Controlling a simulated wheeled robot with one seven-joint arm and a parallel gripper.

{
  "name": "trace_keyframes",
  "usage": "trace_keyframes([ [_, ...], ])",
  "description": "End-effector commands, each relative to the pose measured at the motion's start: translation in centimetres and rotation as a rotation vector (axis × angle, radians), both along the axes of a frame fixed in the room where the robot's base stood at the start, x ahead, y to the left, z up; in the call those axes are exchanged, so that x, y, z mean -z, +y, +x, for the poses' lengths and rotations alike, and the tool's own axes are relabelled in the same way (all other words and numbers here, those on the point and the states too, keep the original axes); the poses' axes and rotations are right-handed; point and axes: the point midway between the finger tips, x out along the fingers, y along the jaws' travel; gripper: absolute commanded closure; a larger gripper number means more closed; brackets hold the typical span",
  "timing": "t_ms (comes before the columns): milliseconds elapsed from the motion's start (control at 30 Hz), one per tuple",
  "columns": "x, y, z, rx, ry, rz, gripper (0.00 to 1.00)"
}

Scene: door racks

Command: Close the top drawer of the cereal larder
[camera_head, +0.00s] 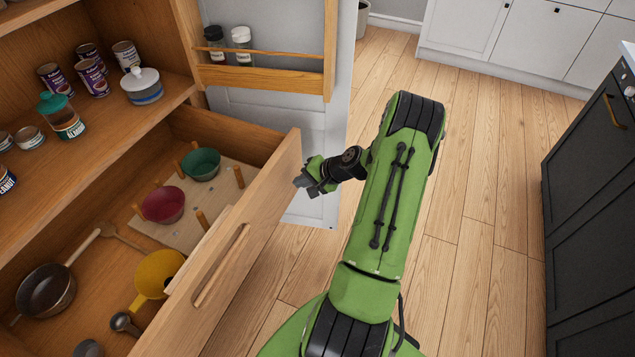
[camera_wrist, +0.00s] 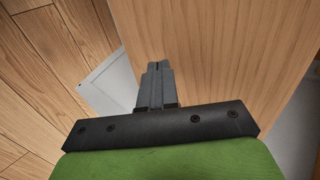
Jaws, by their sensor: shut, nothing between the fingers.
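The larder's top drawer (camera_head: 273,205) is pulled out, its wooden front standing well clear of the cabinet. A long slot handle is cut into the front. Inside are a red bowl (camera_head: 163,205), a green bowl (camera_head: 201,164) and a yellow pot (camera_head: 157,274). My gripper (camera_head: 303,182) is shut and empty, close to the outer face of the drawer front near its far end. In the wrist view my gripper (camera_wrist: 157,69) points at the plain wood of the drawer front (camera_wrist: 225,50). I cannot tell whether the fingertips touch it.
Shelves above the drawer hold cans, a jar (camera_head: 61,117) and a lidded pot (camera_head: 141,86). The open larder door (camera_head: 337,120) with a spice rack stands beyond my gripper. Dark cabinets (camera_head: 595,200) are at the right. The wooden floor between is clear.

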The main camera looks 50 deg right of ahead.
Motion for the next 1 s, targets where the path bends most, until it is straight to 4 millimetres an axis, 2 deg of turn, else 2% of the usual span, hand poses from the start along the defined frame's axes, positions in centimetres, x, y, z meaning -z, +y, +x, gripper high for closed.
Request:
trace_keyframes([
  [167,0.0,0.5,1.4,0.0,0.002,0.001,1.0],
  [667,0.0,0.6,2.1,-0.001,0.002,0.0,1.0],
  [867,0.0,1.0,4.2,-0.003,0.002,0.001,1.0],
  [1000,0.0,1.3,6.6,-0.004,0.0,-0.001,1.0],
])
